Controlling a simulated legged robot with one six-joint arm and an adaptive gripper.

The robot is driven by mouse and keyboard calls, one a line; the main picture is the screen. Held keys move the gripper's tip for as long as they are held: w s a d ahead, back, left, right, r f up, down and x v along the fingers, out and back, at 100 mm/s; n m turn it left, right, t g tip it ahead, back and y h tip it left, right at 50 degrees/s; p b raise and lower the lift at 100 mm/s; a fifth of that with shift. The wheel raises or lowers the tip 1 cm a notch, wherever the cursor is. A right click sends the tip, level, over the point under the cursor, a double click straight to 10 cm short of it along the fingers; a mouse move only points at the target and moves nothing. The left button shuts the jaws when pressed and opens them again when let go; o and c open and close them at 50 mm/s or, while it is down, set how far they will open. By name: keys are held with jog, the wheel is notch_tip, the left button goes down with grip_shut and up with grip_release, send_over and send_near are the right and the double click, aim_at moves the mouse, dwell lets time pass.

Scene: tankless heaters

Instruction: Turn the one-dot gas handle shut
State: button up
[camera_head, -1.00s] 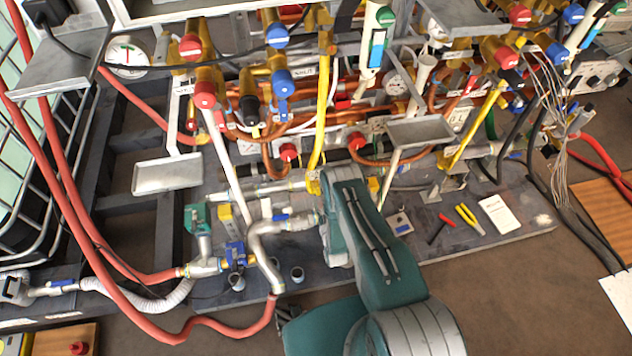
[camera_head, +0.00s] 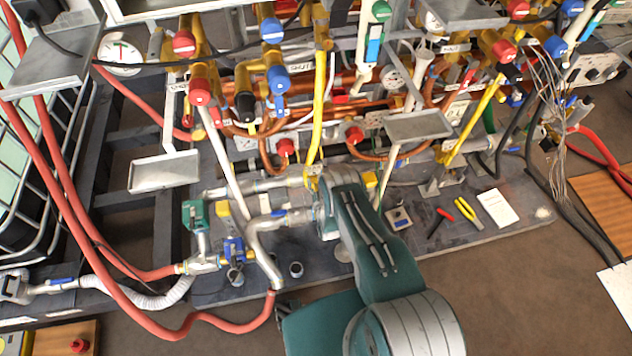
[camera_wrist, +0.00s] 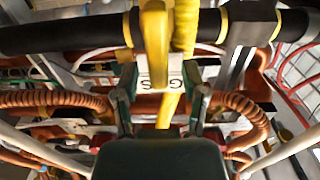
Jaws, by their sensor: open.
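A yellow handle (camera_wrist: 155,45) stands in the upper middle of the wrist view, crossing in front of a black pipe (camera_wrist: 70,35). I cannot make out any dots on it. A white plate with the letters GAS (camera_wrist: 171,76) shows just behind and below it. My gripper (camera_wrist: 162,85) is open, with one finger on each side of the handle's lower end and the plate. I see no contact with the handle. In the head view my green and grey arm reaches to the lower pipes and hides the gripper and this handle.
Ribbed copper hoses (camera_wrist: 60,99) lie left and right of the fingers. A yellow hose (camera_wrist: 186,25) runs close beside the handle. A metal tray (camera_head: 417,125) on a post and yellow-handled pliers (camera_head: 468,213) are right of my arm.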

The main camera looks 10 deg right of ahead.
grip_shut()
jog(key=shift+w+m, duration=0.1)
jog(key=shift+m, duration=0.2)
jog(key=m, duration=0.3)
jog(key=d+f+m, duration=0.1)
jog(key=m, duration=0.3)
jog(key=d+m, duration=0.1)
jog(key=m, duration=0.3)
jog(key=shift+d+f, duration=0.15)
dwell(0.7)
grip_release()
jog(key=shift+d, duration=0.1)
